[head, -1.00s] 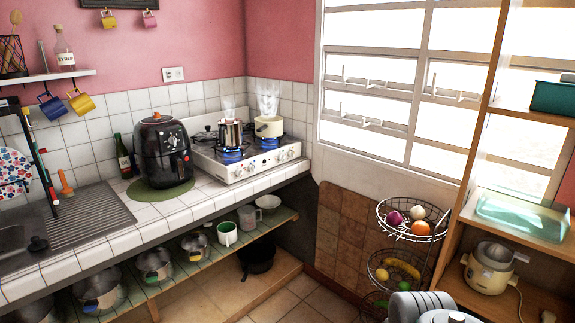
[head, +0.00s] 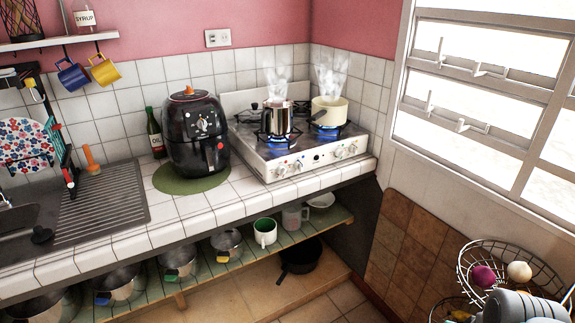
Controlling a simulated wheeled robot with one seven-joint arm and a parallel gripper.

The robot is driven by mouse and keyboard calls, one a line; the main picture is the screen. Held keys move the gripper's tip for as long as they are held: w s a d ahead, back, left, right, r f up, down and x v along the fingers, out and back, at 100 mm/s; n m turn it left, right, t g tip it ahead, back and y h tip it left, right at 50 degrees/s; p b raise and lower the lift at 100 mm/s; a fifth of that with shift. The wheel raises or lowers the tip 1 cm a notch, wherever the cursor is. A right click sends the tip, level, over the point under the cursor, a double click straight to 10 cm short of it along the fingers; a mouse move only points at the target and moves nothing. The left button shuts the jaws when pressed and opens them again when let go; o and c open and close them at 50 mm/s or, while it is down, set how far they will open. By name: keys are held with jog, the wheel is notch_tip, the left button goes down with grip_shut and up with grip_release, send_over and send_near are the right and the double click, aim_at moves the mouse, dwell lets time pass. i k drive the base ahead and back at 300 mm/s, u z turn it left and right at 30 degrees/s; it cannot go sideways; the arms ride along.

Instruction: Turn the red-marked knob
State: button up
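The white gas stove (head: 310,163) stands on the tiled counter in the corner. Several small knobs line its front: a left pair (head: 290,169) and a right pair (head: 345,152). Small coloured specks show near the left pair, but they are too small to tell which knob bears a red mark. Blue flames burn under a steaming steel pot (head: 277,118) and a steaming cream pot (head: 329,111). The black air fryer (head: 196,135) left of the stove has a round dial and a small red spot on its front. My gripper is not in view.
A wire fruit basket (head: 480,255) stands at the lower right. Some bare floor (head: 350,303) shows before the counter.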

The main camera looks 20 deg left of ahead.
aim_at(282, 171)
jog(key=u, duration=0.4)
jog(key=i, duration=0.75)
jog(key=u, duration=1.4)
jog(key=i, duration=0.6)
jog(key=u, duration=0.55)
